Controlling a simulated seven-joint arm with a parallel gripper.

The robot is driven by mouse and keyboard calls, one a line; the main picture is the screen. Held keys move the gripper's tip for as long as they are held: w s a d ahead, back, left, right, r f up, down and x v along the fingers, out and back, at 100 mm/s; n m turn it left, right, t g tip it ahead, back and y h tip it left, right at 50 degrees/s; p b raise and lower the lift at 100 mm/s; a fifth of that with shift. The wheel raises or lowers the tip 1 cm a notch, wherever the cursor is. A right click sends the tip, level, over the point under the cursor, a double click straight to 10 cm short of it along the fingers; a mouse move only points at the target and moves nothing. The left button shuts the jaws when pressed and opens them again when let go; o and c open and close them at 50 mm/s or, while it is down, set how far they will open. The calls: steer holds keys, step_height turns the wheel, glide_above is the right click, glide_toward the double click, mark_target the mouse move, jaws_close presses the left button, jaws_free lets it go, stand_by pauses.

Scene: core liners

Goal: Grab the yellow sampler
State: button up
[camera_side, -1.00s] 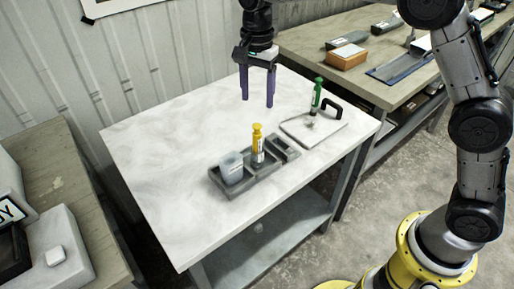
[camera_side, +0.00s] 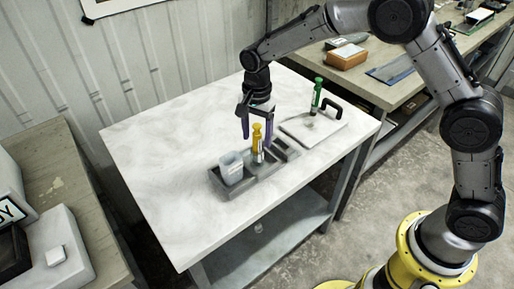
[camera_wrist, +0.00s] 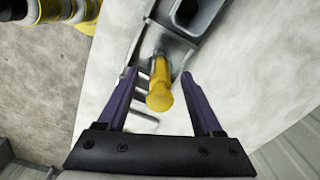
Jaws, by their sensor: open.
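The yellow sampler (camera_side: 257,138) stands upright in the grey tray (camera_side: 217,185) on the white table. In the wrist view the yellow sampler (camera_wrist: 159,88) shows from above, its rounded top between the two purple fingers. My gripper (camera_side: 257,143) is open around the sampler's upper part, with one finger on each side. In the wrist view my gripper (camera_wrist: 160,75) shows a clear gap between each finger and the sampler. The sampler's lower part is hidden in the tray.
A green sampler (camera_side: 316,95) stands upright on a white board (camera_side: 330,138) with a black handle, to the right. The table's left part (camera_side: 160,160) is clear.

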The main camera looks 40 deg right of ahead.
jaws_close()
stand_by(0.3)
stand_by(1.1)
